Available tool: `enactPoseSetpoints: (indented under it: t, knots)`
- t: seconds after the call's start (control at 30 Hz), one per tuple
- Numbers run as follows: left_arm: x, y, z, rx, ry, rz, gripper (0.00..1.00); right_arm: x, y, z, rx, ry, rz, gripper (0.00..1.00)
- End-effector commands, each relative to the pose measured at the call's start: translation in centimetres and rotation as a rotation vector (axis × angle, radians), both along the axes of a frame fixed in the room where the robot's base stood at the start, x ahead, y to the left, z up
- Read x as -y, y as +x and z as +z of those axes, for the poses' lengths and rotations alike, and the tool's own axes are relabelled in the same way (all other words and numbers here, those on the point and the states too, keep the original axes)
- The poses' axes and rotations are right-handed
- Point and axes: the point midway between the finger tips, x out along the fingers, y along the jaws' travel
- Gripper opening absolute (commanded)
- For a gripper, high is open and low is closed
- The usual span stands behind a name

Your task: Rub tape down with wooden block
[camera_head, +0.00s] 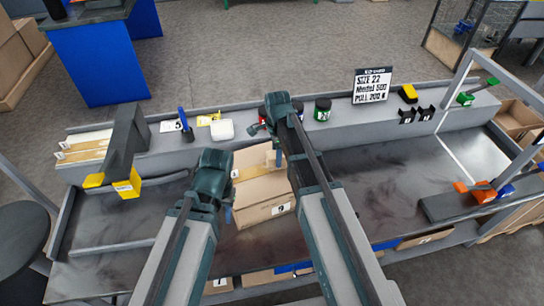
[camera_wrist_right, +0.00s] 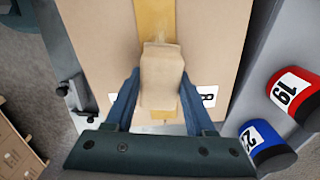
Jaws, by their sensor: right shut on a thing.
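A cardboard box (camera_head: 262,207) stands on the dark bench top in the middle of the head view. In the right wrist view a yellow-brown tape strip (camera_wrist_right: 154,18) runs along the box's face. My right gripper (camera_head: 277,157) is over the far part of the box. In the right wrist view it is shut on a pale wooden block (camera_wrist_right: 161,75), which lies over the tape; whether it touches the tape I cannot tell. My left gripper (camera_head: 229,213) is beside the box's left side, its fingers mostly hidden by its own wrist.
A grey ledge behind the box carries a white tub (camera_head: 222,130), a green-labelled can (camera_head: 322,110) and a sign (camera_head: 372,86). A yellow-handled tool (camera_head: 127,187) stands at left, an orange-handled one (camera_head: 478,192) at right. A red can (camera_wrist_right: 294,93) and blue can (camera_wrist_right: 266,146) are near the right gripper.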

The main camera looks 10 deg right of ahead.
Motion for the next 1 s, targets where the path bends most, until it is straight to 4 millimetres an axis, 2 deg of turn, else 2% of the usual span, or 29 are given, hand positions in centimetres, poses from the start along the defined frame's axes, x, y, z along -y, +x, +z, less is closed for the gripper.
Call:
enactPoseSetpoints:
  t: [0.13,0.47,0.9,1.0]
  knots:
    - [0.0,0.0,-0.1,0.000,0.000,0.000,0.39,1.3,0.3,-0.1,0.000,-0.002,-0.002,0.10]
    - [0.0,0.0,-0.1,0.000,0.000,0.000,0.39,2.0,0.4,-0.1,0.001,-0.003,-0.001,0.10]
    - [0.0,0.0,0.1,0.000,0.000,0.000,0.39,5.3,1.1,0.1,0.000,-0.002,-0.002,0.10]
    - [0.0,0.0,0.1,0.000,0.000,0.000,0.39,5.5,1.1,0.1,0.000,-0.002,0.000,0.10]
